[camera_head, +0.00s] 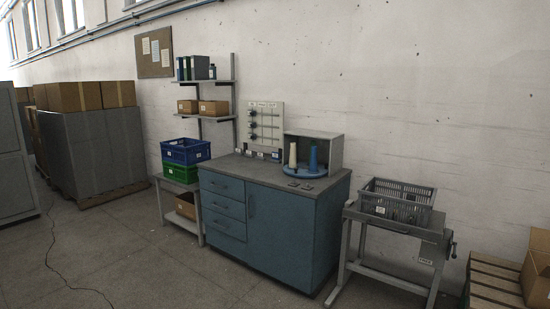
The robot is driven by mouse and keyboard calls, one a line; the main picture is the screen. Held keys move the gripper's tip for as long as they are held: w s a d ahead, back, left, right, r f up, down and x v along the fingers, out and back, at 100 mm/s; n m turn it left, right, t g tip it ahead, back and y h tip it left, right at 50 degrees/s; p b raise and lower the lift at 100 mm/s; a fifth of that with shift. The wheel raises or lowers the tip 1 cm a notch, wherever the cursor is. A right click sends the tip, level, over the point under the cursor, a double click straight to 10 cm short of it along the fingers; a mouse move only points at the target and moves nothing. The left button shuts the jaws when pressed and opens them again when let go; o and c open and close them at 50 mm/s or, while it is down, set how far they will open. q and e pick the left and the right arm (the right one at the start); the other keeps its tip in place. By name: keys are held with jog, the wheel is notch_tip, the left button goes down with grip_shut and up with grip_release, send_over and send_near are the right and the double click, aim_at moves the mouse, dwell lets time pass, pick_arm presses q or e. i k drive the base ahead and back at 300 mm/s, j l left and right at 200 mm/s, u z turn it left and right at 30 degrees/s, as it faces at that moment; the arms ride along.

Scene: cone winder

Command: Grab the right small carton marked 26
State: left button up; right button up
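Two small brown cartons sit side by side on the lower wall shelf (205,118) above the left end of the blue cabinet. The right small carton (216,108) is slightly larger in view and has a small pale label; its number is too small to read. The left small carton (187,107) stands close beside it. Neither of my grippers nor my arms shows in the head view.
A blue cabinet (270,222) with a grey top carries a cone stand (305,170). Blue (186,151) and green crates stand on a low side table. A grey crate (398,198) sits on a stand at right. Floor in front is clear except a thin cable.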

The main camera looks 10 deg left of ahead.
aim_at(210, 108)
jog(key=i+j+u, duration=0.25)
jog(key=i+u, duration=0.25)
jog(key=i, duration=0.25)
jog(key=i+j+u, duration=0.25)
jog(key=i+u, duration=0.2)
jog(key=i, duration=0.85)
jog(key=i+l+u, duration=0.2)
jog(key=i+u, duration=0.2)
jog(key=i, duration=0.95)
jog(key=i+z, duration=0.15)
jog(key=i, duration=0.3)
jog(key=i+z, duration=0.15)
jog(key=i, duration=0.35)
jog(key=i+j+z, duration=0.15)
jog(key=i, duration=0.3)
jog(key=i+j+z, duration=0.15)
jog(key=i, duration=0.3)
jog(key=i+j+z, duration=0.15)
jog(key=i, duration=0.35)
jog(key=i+z, duration=0.15)
jog(key=z, duration=1.25)
